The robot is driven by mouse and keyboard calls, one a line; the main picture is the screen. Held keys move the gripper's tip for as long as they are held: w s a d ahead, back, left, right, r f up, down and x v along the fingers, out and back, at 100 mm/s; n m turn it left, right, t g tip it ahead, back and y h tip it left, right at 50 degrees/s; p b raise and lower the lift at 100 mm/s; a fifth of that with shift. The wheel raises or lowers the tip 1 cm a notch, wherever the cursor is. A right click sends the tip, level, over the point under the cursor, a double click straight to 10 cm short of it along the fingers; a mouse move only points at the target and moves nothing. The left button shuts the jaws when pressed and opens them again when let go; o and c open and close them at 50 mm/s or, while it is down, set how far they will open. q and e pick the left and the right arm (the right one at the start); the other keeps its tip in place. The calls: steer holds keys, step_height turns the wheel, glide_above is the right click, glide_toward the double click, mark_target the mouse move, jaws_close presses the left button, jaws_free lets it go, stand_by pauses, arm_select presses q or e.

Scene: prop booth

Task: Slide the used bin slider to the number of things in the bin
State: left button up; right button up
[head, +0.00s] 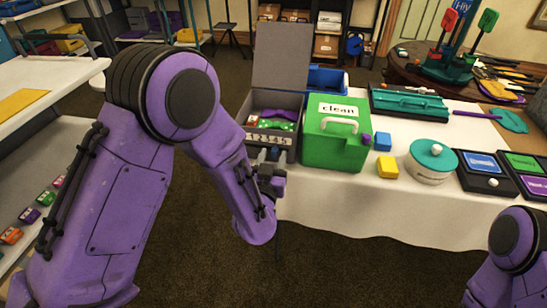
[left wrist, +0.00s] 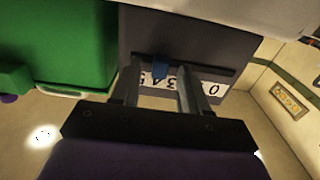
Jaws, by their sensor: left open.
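The used bin is the grey open bin (head: 270,98) left of the green bin; no name on it is readable. Inside are a purple thing (head: 282,114), a green thing (head: 281,126) and a small red-and-white thing (head: 252,121), partly hidden by its walls. Its front carries a white number strip (head: 262,139). A blue slider knob (left wrist: 160,67) sits near the 3 and 4 of this strip in the left wrist view; the exact digit is unclear. My left gripper (head: 272,172) is open at the bin's front, its fingers (left wrist: 159,80) on either side of the knob. My right gripper is out of view.
The closed green bin (head: 336,145) marked "clean" stands close to the right. A blue block (head: 383,139), a yellow block (head: 388,167) and a round teal-lidded container (head: 432,162) sit further right on the white table. Dark floor lies in front.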

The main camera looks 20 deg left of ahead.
arm_select(q)
steer(key=s+d, duration=0.1)
steer(key=s, duration=0.9)
steer(key=shift+d+b, duration=0.3)
steer(key=shift+b, duration=0.05)
steer(key=s+a+f+n+g+h+p, duration=0.1)
steer(key=s+a+f+g, duration=0.1)
steer(key=f+g, duration=0.3)
steer(key=s+a+f+n+g+p, duration=0.2)
steer(key=f, duration=0.6)
steer(key=s+a+f+n+g+p, duration=0.1)
steer(key=s+a+f+g, duration=0.2)
steer(key=s, duration=0.6)
steer(key=s+a+f+n+g+y+p, duration=0.1)
steer(key=s+a+f+g, duration=0.3)
steer(key=s, duration=0.5)
step_height(320, 180, down, 3)
steer(key=shift+s+a+f+g+y+p, duration=0.1)
steer(key=shift+s+a+g+y+p, duration=0.25)
steer(key=shift+a, duration=0.7)
